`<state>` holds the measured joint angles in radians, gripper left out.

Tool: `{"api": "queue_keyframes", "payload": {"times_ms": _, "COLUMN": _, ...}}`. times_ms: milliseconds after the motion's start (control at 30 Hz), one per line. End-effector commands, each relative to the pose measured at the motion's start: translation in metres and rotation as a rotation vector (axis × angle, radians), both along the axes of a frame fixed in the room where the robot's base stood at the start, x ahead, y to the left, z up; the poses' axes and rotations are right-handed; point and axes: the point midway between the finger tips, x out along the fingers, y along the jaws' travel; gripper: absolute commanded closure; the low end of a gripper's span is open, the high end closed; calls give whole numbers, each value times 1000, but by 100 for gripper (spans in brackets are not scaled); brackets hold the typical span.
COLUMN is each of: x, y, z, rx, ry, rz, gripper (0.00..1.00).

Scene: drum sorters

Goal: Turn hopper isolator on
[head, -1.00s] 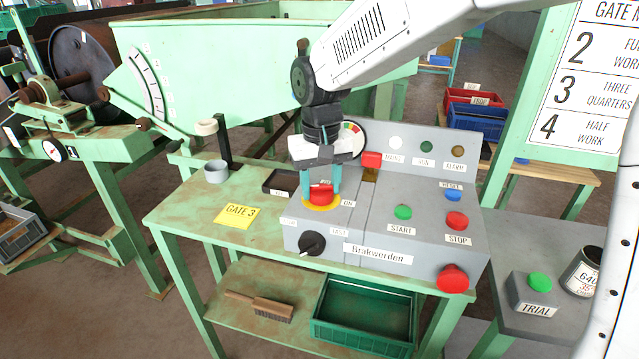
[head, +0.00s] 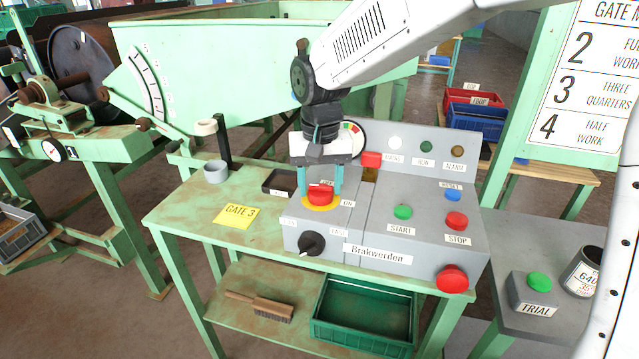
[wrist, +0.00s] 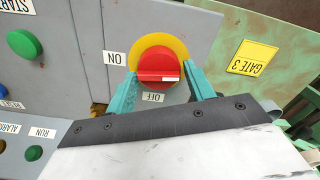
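The hopper isolator is a red rotary knob (head: 320,196) on a yellow disc, on the left part of the grey control box. In the wrist view the red knob (wrist: 157,66) has a raised bar lying crosswise, with a white mark at its right end. The ON label (wrist: 115,58) is left of it and the OFF label (wrist: 153,97) below it. My gripper (head: 320,188) is above the knob, its teal fingers on either side.
A black selector (head: 311,243) sits just in front of the knob. Green START (head: 403,212) and red STOP (head: 457,221) buttons are to the right. A gauge (head: 352,138) and a red-topped part (head: 371,160) stand close behind my gripper. The table left of the box is mostly clear.

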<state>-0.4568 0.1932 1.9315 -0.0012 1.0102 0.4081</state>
Motion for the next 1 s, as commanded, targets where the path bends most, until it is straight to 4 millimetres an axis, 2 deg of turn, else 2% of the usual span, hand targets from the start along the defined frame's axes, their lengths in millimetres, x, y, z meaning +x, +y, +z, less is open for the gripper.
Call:
{"api": "queue_keyframes", "payload": {"times_ms": 367, "x": -1, "y": 0, "z": 2, "rx": -1, "ry": 4, "rz": 1, "gripper": 33}}
{"api": "queue_keyframes", "payload": {"times_ms": 467, "x": 0, "y": 0, "z": 13, "rx": 0, "ry": 1, "rz": 0, "gripper": 33}}
{"api": "queue_keyframes", "payload": {"times_ms": 800, "x": 0, "y": 0, "z": 67, "rx": 0, "ry": 1, "rz": 0, "gripper": 33}}
{"api": "queue_keyframes", "payload": {"times_ms": 1000, "x": 0, "y": 0, "z": 77, "rx": -1, "ry": 2, "rz": 0, "gripper": 33}}
